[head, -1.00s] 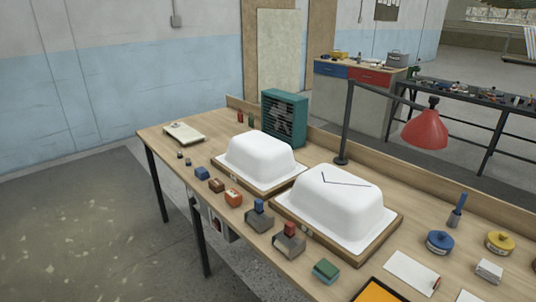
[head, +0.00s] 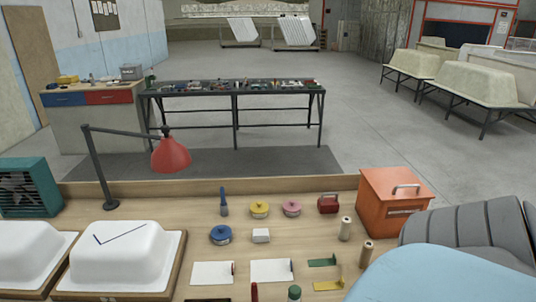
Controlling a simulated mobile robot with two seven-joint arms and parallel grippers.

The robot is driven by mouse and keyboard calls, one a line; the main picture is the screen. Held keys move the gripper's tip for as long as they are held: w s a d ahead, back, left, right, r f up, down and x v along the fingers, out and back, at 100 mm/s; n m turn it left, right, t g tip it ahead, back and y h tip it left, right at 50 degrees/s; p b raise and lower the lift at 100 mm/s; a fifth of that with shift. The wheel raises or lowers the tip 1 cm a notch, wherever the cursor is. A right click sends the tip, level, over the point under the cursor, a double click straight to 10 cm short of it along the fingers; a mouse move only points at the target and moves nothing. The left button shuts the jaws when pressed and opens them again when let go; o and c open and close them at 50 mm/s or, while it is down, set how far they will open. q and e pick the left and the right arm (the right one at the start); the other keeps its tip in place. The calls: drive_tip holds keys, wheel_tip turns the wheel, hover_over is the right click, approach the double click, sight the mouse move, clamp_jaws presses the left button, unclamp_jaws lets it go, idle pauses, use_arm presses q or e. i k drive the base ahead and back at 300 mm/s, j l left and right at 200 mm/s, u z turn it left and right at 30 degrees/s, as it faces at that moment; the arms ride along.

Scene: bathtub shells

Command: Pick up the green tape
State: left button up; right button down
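No roll that is plainly green tape shows. Two green things lie at the front right of the workbench (head: 300,185): a small flat green piece (head: 322,262) and, to its lower left, a small upright thing with a green top (head: 294,292), cut by the bottom edge. I cannot tell if either is the tape. A yellow L-shaped piece (head: 328,285) lies just in front of the flat green piece. Neither of my grippers is in view.
Blue (head: 221,235), yellow (head: 259,209) and pink (head: 291,208) round tins stand mid-bench. An orange box (head: 392,200) stands right, a red lamp (head: 171,155) left. A grey ribbed shape (head: 465,230) and a light blue rounded shape (head: 440,275) cover the right corner.

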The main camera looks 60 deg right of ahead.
sight(327, 261)
drive_tip(key=z, duration=2.2)
drive_tip(key=i+u, duration=0.2)
drive_tip(key=u, duration=0.25)
drive_tip(key=i+u, duration=0.2)
drive_tip(key=u, duration=0.3)
drive_tip(key=l, duration=0.05)
